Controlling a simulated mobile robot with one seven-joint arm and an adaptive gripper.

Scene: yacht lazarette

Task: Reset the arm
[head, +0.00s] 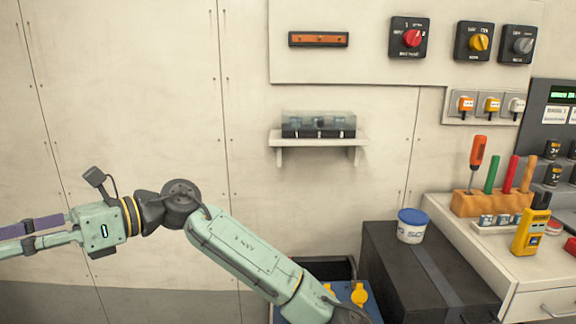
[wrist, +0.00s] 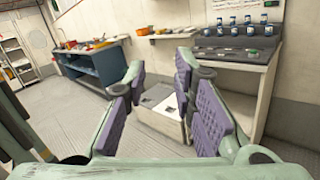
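My arm (head: 245,255) is pale green and reaches up from the bottom of the head view, then bends to the left at a dark joint. My gripper (head: 20,239) points left at the left edge, in front of the bare wall, and its tips may be cut off there. In the wrist view my gripper (wrist: 160,95) shows its purple finger pads wide apart. Nothing is held between them, and it touches nothing that I can see.
A small shelf (head: 318,138) carries a clear-topped box (head: 318,124). A black case (head: 425,265) holds up a blue-lidded tub (head: 411,226). Right of it, a white drawer cabinet (head: 530,278) carries tools. The wrist view shows a blue workbench (wrist: 95,68) and open floor (wrist: 60,105).

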